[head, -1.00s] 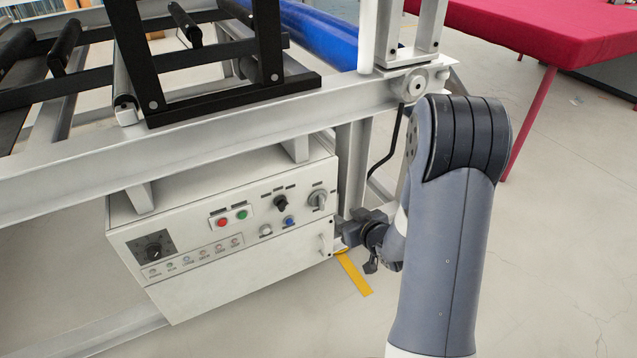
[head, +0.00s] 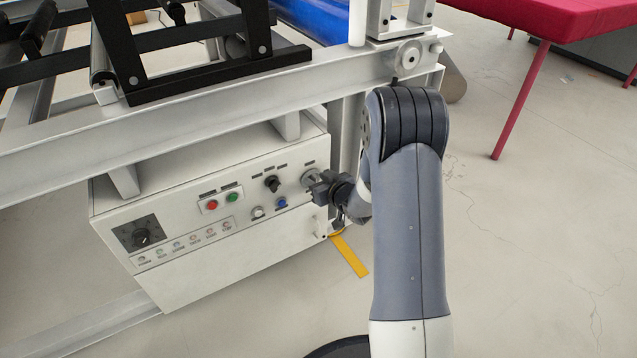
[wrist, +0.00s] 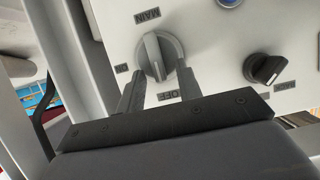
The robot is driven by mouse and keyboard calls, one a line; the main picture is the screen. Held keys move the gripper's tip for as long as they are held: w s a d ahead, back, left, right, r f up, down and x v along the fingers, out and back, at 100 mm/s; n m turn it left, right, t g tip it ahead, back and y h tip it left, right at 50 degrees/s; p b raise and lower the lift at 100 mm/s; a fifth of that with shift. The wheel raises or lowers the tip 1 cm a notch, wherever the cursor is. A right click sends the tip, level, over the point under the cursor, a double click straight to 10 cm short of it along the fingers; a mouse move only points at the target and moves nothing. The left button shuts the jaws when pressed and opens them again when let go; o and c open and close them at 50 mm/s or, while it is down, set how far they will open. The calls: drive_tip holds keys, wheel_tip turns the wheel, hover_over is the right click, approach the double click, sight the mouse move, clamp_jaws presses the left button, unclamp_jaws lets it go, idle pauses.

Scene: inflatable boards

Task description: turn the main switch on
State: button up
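The main switch (wrist: 158,57) is a grey rotary knob with a raised grip, on the white control box's front panel. In the wrist view, "MAIN" is printed beside it, with "OFF" and "ON" marks around it. The lower end of its grip lies toward "OFF". My gripper (wrist: 160,73) is open, its two dark fingertips apart near the knob, one toward each side. I cannot tell whether either touches it. In the head view, the switch (head: 308,176) sits at the panel's upper right, partly covered by my gripper (head: 316,188).
A black selector knob (wrist: 266,68) and a blue button (head: 281,202) are close to the switch. Red (head: 212,205) and green (head: 232,197) buttons lie farther left. A grey frame beam (head: 210,108) runs above the control box (head: 210,258).

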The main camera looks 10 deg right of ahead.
drive_tip(key=shift+c, duration=0.2)
clamp_jaws()
drive_tip(key=shift+d+r+p, duration=0.1)
drive_tip(key=shift+p, duration=0.4)
drive_tip(key=shift+w+d+f+m+t+y+p, duration=0.15)
drive_tip(key=shift+d+f+m+y+p, duration=0.3)
drive_tip(key=shift+m+y+p, duration=1.2)
drive_tip(key=shift+w+d+f+m+t+y+p, duration=0.2)
drive_tip(key=shift+d+f+m+y+p, duration=0.45)
drive_tip(key=shift+m, duration=2.1)
drive_tip(key=shift+w+d+f+m+t+y+p, duration=0.15)
drive_tip(key=shift+f+m+y+p, duration=0.35)
drive_tip(key=shift+m+y, duration=1.3)
drive_tip(key=shift+r+m+h, duration=0.15)
drive_tip(key=shift+m+h, duration=0.25)
drive_tip(key=shift+m, duration=0.3)
